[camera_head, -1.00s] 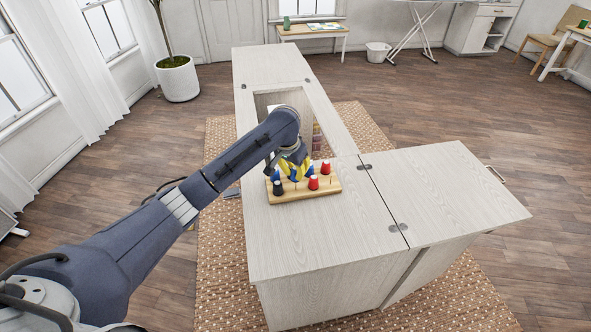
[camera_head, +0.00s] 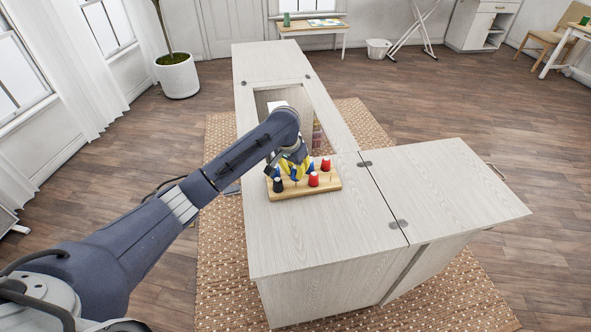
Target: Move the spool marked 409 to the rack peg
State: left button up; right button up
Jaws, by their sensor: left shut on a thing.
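A wooden spool rack (camera_head: 333,186) lies on the pale cabinet top and bears small spools and thin pegs. A black spool (camera_head: 277,185) stands at its front left. One red spool (camera_head: 313,179) stands near the front middle and another red spool (camera_head: 326,165) further back. My left gripper (camera_head: 293,173), with yellow and blue parts, is low over the left half of the rack. It is shut on a spool, mostly hidden by the fingers. The marking 409 cannot be read on any spool at this size. My right gripper is out of view.
The cabinet top (camera_head: 310,235) is clear in front of the rack, and the side leaf (camera_head: 445,190) is bare. Behind the rack is a cabinet opening (camera_head: 317,115) with something coloured inside. A woven rug (camera_head: 222,250) lies underneath.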

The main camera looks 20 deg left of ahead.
pick_arm(q)
jog(key=shift+f, duration=1.35)
jog(key=o, duration=0.9)
jog(key=shift+r, duration=0.1)
jog(key=v, duration=1.1)
jog(key=shift+s+r, duration=0.15)
jog(key=shift+r, duration=0.25)
